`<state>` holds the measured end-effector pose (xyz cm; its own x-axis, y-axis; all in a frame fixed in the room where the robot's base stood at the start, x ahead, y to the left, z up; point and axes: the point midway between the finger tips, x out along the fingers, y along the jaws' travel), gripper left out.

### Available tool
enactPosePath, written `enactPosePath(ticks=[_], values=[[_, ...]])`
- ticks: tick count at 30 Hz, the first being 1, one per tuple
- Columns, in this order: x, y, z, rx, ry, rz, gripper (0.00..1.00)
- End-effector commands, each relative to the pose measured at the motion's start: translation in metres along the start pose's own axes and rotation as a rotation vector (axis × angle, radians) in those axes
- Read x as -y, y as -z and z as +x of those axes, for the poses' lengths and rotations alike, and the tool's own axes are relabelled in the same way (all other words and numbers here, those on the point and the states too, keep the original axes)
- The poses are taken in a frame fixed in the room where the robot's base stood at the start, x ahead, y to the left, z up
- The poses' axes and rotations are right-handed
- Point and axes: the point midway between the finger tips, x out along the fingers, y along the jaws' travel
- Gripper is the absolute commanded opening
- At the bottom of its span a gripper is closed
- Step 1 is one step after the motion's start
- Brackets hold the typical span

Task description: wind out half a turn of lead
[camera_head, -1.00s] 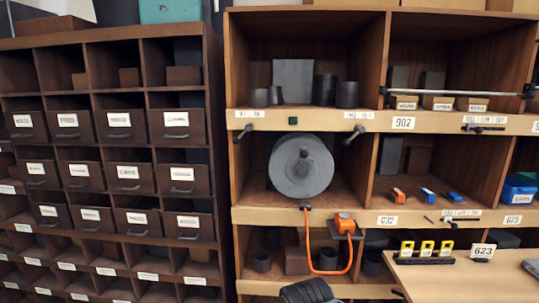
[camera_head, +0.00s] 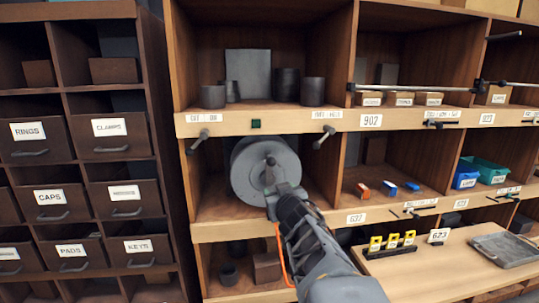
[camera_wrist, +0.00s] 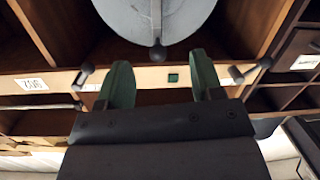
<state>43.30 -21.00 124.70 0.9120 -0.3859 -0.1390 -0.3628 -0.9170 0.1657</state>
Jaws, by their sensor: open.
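A round grey reel (camera_head: 250,172) sits in the middle cubby under the switch strip. A small crank with a dark knob (camera_head: 270,160) stands out from its face. In the wrist view the grey disc (camera_wrist: 190,18) fills the top, and the crank's round knob (camera_wrist: 157,53) appears between the tips of my gripper (camera_wrist: 158,64). The green fingers are apart, with nothing held; I cannot tell the depth gap to the knob. In the head view my gripper (camera_head: 285,188) is in front of the reel's lower right. The orange lead (camera_head: 281,250) shows partly below, hidden by my arm.
Two levers (camera_head: 202,139) and (camera_head: 324,136) stick out from the shelf edge above the reel, with a small green square (camera_head: 255,124) between them. Cubby walls flank the reel. A wooden bench (camera_head: 440,270) stands at the right.

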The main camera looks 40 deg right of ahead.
Motion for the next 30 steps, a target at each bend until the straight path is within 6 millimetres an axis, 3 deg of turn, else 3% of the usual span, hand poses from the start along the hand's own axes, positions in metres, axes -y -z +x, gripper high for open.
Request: enactPosePath(ticks=[1,4,11,30], values=[[-0.012,0.013,0.001,-0.044,0.012,-0.008,0.6],[-0.022,0.028,0.002,-0.11,0.057,-0.021,0.6],[-0.029,0.04,0.01,-0.16,0.119,-0.033,0.6],[-0.016,0.058,0.116,-0.162,0.121,-0.035,0.6]])
